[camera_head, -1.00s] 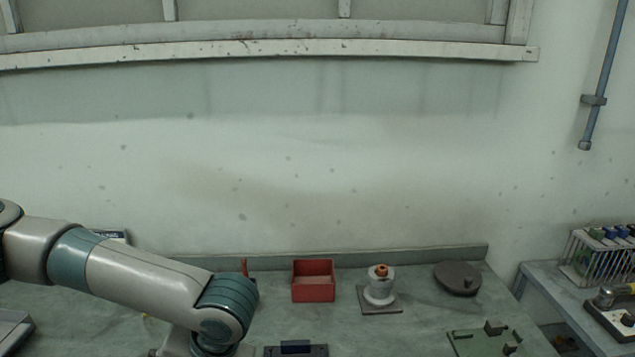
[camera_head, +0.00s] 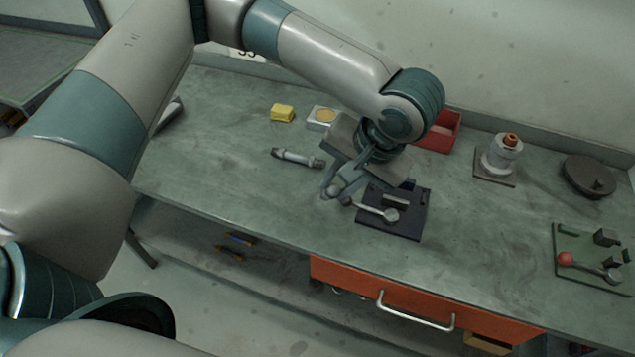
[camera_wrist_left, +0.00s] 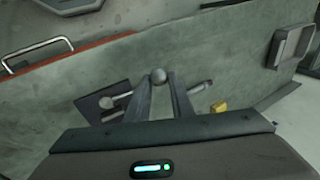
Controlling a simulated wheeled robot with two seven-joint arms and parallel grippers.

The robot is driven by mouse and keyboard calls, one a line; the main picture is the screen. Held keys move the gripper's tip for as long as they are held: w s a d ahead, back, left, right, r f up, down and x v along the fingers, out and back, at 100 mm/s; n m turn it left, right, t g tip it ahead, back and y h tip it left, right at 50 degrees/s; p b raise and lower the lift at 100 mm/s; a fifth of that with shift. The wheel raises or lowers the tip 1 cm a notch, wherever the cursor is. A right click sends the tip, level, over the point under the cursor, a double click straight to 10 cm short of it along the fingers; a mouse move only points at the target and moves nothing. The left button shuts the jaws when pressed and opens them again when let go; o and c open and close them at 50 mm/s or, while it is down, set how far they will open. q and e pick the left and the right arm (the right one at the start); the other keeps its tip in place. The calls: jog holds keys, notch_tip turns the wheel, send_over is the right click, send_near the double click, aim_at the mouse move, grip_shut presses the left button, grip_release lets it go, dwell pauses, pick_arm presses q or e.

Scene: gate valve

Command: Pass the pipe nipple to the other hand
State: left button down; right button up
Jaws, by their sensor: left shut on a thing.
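My left gripper (camera_head: 340,188) hangs above the workbench, between a dark plate with a ball-ended lever and a grey cylindrical tool. Its fingers are shut on a small grey, round-ended thing, apparently the pipe nipple (camera_wrist_left: 159,76), seen nearly end-on between the fingertips in the left wrist view (camera_wrist_left: 160,90). In the head view the held piece is small and partly hidden by the fingers. My right gripper is not in view.
The dark plate (camera_head: 412,226) and grey tool (camera_head: 298,158) lie close to the gripper. A yellow block (camera_head: 282,113), red bin (camera_head: 441,132), white stand (camera_head: 502,155), dark disc (camera_head: 588,177) and green plate (camera_head: 575,262) stand on the bench. An orange drawer (camera_head: 350,277) is below the front edge.

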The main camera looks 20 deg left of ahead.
pick_arm(q)
jog(key=d+r, duration=0.3)
jog(key=d, duration=0.2)
jog(key=w+d+r+m, duration=0.1)
jog(key=d+r, duration=0.3)
jog(key=d, duration=0.2)
jog(key=shift+w+d+m+t, duration=0.2)
jog(key=shift+d+m+t, duration=0.1)
